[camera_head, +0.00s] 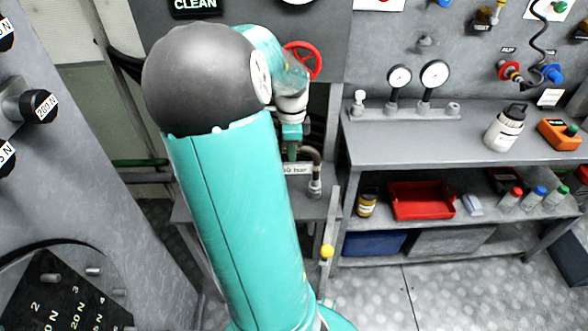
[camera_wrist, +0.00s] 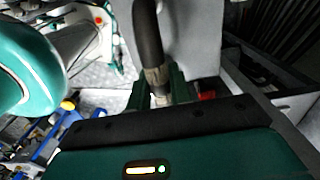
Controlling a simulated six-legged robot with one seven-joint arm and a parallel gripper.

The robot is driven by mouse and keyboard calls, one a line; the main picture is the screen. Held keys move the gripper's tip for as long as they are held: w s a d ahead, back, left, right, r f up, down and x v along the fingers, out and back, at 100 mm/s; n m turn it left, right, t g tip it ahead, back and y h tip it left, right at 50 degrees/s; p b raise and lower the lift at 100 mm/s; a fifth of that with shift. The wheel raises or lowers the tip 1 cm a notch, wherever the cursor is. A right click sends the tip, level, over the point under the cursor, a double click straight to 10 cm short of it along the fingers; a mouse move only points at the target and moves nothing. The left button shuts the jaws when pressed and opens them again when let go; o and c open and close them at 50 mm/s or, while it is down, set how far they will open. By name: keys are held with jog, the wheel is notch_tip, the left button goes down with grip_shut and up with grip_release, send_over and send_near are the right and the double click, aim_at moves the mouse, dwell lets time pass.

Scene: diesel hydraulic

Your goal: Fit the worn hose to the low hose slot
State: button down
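My gripper (camera_head: 292,140) is low behind my teal arm in the head view, above a low bench. In the wrist view, its two green fingers (camera_wrist: 158,92) stand on either side of a metal hose end and appear shut on it. The worn hose is a dark hose (camera_wrist: 147,35) running up the picture from that end. In the head view, a brown curved hose (camera_head: 316,163) bends down beside my gripper to a metal fitting near the bench. A white label beside it is only partly readable. I cannot make out the low hose slot.
The low bench (camera_head: 194,208) lies under my gripper. To its right is a grey workbench (camera_head: 455,135) with gauges, a white bottle (camera_head: 505,128) and a red tray (camera_head: 421,200). A red valve wheel (camera_head: 303,60) is behind my wrist. A panel with weights stands at left.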

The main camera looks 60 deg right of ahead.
jog(key=shift+r, duration=0.2)
jog(key=shift+r, duration=2.45)
jog(key=shift+r, duration=1.15)
dwell(0.4)
